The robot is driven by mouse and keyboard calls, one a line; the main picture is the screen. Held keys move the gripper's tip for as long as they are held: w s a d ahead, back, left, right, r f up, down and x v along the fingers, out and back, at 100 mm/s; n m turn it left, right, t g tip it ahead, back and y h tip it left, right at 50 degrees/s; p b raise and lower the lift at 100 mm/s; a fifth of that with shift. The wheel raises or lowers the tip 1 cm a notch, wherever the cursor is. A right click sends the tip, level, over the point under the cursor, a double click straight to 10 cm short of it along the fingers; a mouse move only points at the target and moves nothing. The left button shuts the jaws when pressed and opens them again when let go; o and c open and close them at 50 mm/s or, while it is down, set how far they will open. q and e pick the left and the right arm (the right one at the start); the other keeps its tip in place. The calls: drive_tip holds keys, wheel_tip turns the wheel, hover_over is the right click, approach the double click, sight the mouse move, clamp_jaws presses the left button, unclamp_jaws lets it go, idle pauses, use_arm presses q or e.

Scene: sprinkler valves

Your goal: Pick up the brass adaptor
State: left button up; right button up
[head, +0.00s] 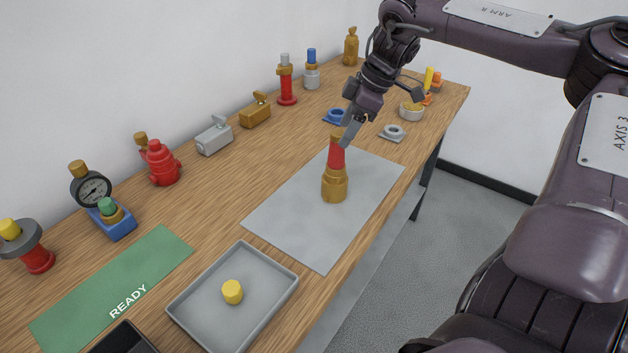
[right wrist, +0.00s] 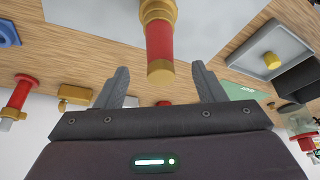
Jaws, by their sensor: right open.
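A red fitting with a brass top and a wider brass base (head: 335,187) stands upright on the grey mat (head: 290,225). I cannot tell whether the brass adaptor is its brass top (right wrist: 160,73) or another brass part. My right gripper (head: 346,120) is open at the top of this fitting, tilted downward. In the right wrist view the brass top lies between the two spread fingertips (right wrist: 160,66), with a gap showing on each side. One finger partly covers the top in the head view. My left gripper is not in view.
A grey tray (head: 190,308) in front holds a yellow plug (head: 232,291). A green READY mat (head: 105,285) lies left of it. Red, grey and brass fittings line the wall side. Blue (head: 334,116) and grey (head: 394,132) ring parts and a white bowl (head: 411,111) sit beyond the mat.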

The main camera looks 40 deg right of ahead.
sight(337, 151)
wheel_tip(337, 151, down, 3)
drive_tip(key=shift+w, duration=0.1)
drive_tip(key=p+x, duration=0.1)
drive_tip(key=x, duration=0.2)
drive_tip(key=shift+a+f, duration=0.1)
drive_tip(key=shift+a, duration=0.15)
drive_tip(key=shift+w+a+f, duration=0.1)
drive_tip(key=shift+w+f, duration=0.15)
drive_tip(key=shift+f, duration=0.3)
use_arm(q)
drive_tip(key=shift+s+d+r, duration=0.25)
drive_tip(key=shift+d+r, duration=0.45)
use_arm(e)
drive_tip(key=shift+c, duration=0.3)
clamp_jaws()
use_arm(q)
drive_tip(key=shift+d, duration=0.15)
use_arm(e)
drive_tip(key=shift+r, duration=0.1)
